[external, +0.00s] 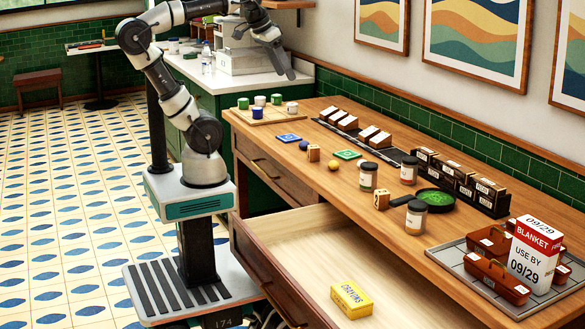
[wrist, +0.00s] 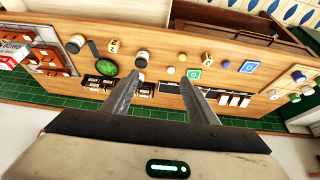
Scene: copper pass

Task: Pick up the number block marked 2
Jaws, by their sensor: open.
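Two small wooden cubes with dark marks stand on the long wooden counter. One cube (external: 381,199) is near the front edge beside a lidded jar; it also shows in the wrist view (wrist: 113,45). The other cube (external: 313,153) is farther back beside a blue ball; it shows in the wrist view too (wrist: 208,57). The marks are too small to read surely, so I cannot tell which is the 2. My gripper (wrist: 165,82) is open and empty, with both fingers apart. In the external view my gripper (external: 288,72) is high above the far end of the counter, away from both cubes.
Lidded jars (external: 368,176), a pan with green contents (external: 436,199), a yellow ball (external: 333,165) and a green tile (external: 348,155) surround the cubes. An open drawer (external: 330,250) holding a crayon box (external: 352,299) juts out in front. A tray (external: 465,262) stands at right.

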